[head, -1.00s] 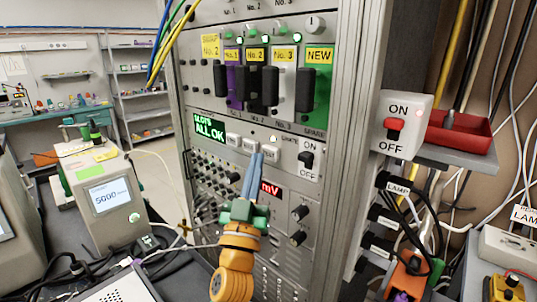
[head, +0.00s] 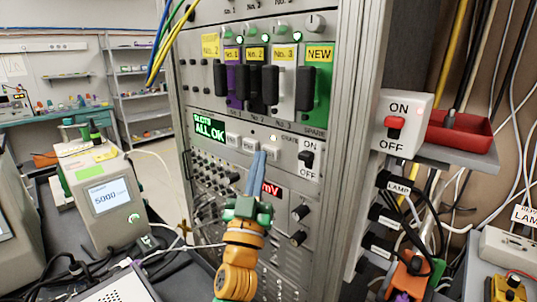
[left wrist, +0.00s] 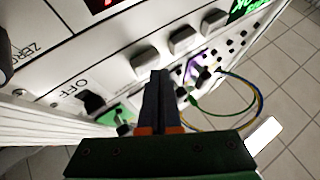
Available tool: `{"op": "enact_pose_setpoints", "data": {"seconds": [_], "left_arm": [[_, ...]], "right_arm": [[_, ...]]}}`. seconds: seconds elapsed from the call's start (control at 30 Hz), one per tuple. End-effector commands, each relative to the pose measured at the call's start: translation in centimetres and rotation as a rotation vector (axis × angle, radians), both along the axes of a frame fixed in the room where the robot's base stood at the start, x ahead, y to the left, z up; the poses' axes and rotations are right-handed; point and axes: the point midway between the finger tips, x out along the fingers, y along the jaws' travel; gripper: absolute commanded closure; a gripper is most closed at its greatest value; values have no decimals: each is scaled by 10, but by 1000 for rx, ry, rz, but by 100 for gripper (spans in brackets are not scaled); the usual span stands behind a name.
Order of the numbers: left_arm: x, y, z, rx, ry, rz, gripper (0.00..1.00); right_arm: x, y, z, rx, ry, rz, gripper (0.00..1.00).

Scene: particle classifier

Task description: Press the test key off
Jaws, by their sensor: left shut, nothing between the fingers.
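A row of three pale keys (head: 250,145) sits on the grey rack panel, right of the green "SLOTS ALL OK" display (head: 209,128). I cannot read their lettering, so I cannot tell which is the test key. My left gripper (head: 262,153) is shut and empty, its blue-grey fingers pointing up at the key row, overlapping the right key (head: 272,152) in the head view. In the left wrist view the fingertips (left wrist: 159,74) lie just below the nearest key (left wrist: 145,62). Contact cannot be told. My right gripper is not in view.
An ON/OFF rocker (head: 307,159) is right of the keys. Knobs (head: 299,212) and a red display (head: 271,188) lie below. Slot modules with black handles (head: 270,86) are above. A white switch box (head: 402,125) and a red tray (head: 455,135) stand right of the rack.

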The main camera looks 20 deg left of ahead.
Motion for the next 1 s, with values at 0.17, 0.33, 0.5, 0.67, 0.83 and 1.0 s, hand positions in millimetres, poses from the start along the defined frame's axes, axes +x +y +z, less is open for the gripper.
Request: {"op": "enact_pose_setpoints", "data": {"seconds": [0.17, 0.33, 0.5, 0.67, 0.83, 1.0], "left_arm": [[2, -1, 0, 0, 0, 0, 100], [4, -1, -1, -1, 0, 1, 100], [6, -2, -1, -1, 0, 1, 100], [8, -2, -1, -1, 0, 0, 100], [10, -3, -1, -1, 0, 0, 100], [12, -4, -1, -1, 0, 0, 100]], "right_arm": [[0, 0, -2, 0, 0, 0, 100], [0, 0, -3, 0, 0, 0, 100], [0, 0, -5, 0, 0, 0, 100], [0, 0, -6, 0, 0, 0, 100], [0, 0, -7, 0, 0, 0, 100], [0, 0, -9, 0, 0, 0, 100]]}}
